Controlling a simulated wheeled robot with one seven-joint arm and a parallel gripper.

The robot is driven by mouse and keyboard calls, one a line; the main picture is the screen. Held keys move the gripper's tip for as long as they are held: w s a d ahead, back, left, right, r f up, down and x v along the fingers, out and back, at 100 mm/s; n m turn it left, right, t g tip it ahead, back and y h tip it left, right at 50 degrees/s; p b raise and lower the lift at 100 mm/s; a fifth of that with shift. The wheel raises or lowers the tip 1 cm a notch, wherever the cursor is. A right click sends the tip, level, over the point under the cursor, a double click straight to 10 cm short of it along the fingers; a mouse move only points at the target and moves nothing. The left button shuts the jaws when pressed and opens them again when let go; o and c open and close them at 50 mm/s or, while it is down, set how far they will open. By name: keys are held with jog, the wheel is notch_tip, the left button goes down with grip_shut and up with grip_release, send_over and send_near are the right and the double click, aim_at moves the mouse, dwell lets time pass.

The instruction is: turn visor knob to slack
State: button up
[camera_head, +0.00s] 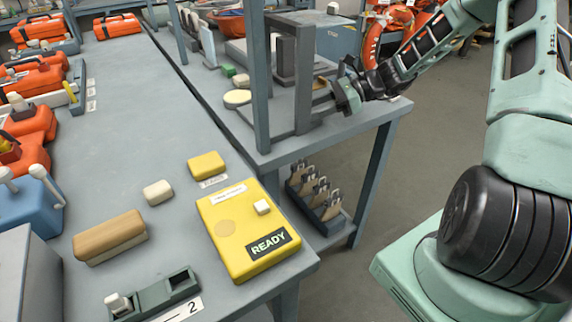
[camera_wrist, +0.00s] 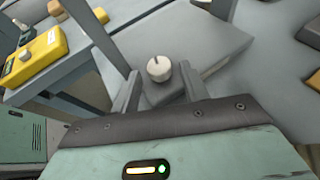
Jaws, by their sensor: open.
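The knob (camera_wrist: 159,68) is round and off-white with a dark pointer line toward the top of the wrist picture. It sits on a grey block on a grey panel. My gripper (camera_wrist: 160,82) is open, with one finger on each side of the knob; I cannot tell whether either finger touches it. In the head view my gripper (camera_head: 346,93) is beside a dark grey upright frame (camera_head: 304,80) at the edge of the far bench. The knob cannot be made out clearly there. No slack marking is readable.
A yellow READY box (camera_head: 246,240) lies on the near bench (camera_head: 150,90), with a tan block (camera_head: 110,238) and orange cases (camera_head: 118,26) further left. A rack of tagged hooks (camera_head: 318,195) stands under the far bench. The floor (camera_head: 440,110) right of the benches is open.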

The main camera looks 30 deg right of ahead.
jog(key=shift+a+f+m+t+b, duration=0.3)
jog(key=shift+a+f+t+b, duration=0.1)
jog(key=shift+a+b, duration=0.25)
jog(key=r+p+v, duration=0.1)
jog(key=p+v, duration=0.1)
jog(key=v, duration=1.5)
jog(key=s+a+n+g+h+p, duration=0.25)
jog(key=a+n+g+h, duration=0.35)
jog(key=a+n, duration=0.95)
jog(key=s+a+r+n+h+p, duration=0.1)
jog(key=s+a+n, duration=0.3)
jog(key=a, duration=0.6)
jog(key=s+a+r+n+g+h+p, duration=0.1)
jog(key=s+a+r+n+h+p, duration=0.1)
jog(key=s+a+n, duration=0.3)
jog(key=shift+s+a+r+h, duration=0.45)
jog(key=shift+s+a+h, duration=0.45)
jog(key=shift+s+a, duration=1.3)
jog(key=shift+w+a, duration=0.45)
